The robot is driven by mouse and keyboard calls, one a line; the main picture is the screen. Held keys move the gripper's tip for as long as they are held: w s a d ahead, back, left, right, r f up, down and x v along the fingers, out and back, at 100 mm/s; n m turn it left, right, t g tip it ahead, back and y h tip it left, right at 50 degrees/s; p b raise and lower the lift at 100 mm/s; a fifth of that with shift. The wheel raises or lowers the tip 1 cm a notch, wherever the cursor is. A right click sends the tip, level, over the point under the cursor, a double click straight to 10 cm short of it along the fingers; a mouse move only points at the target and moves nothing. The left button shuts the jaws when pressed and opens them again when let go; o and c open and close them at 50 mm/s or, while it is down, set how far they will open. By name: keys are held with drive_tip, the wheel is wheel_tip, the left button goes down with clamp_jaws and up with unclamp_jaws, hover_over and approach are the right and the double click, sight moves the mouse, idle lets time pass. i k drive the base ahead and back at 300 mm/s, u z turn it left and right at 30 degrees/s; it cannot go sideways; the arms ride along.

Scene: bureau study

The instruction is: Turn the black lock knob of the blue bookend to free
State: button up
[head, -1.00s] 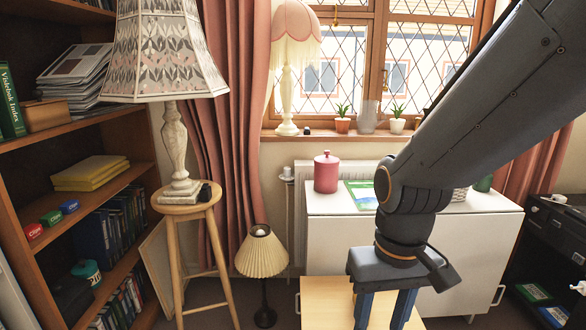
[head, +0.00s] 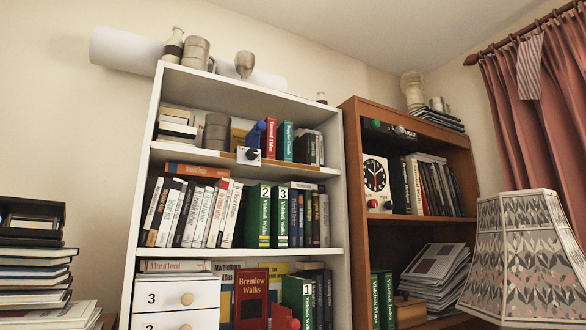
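The blue bookend (head: 256,134) stands on the upper shelf of the white bookcase, just left of a red book. At its foot is a small white plate at the shelf's front edge. The black lock knob (head: 251,154) sits on this plate. It is small in the view, and I cannot tell which way it is set. My gripper is not in view now.
The white bookcase (head: 341,190) holds several rows of books. A red bookend-like piece (head: 284,318) is on a lower shelf. A brown bookcase (head: 350,150) and a patterned lamp (head: 522,260) stand to the right. A book stack (head: 32,270) is at left.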

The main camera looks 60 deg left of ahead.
sight(251, 153)
drive_tip(key=u, duration=0.95)
drive_tip(key=k, duration=0.15)
drive_tip(key=u, duration=1.55)
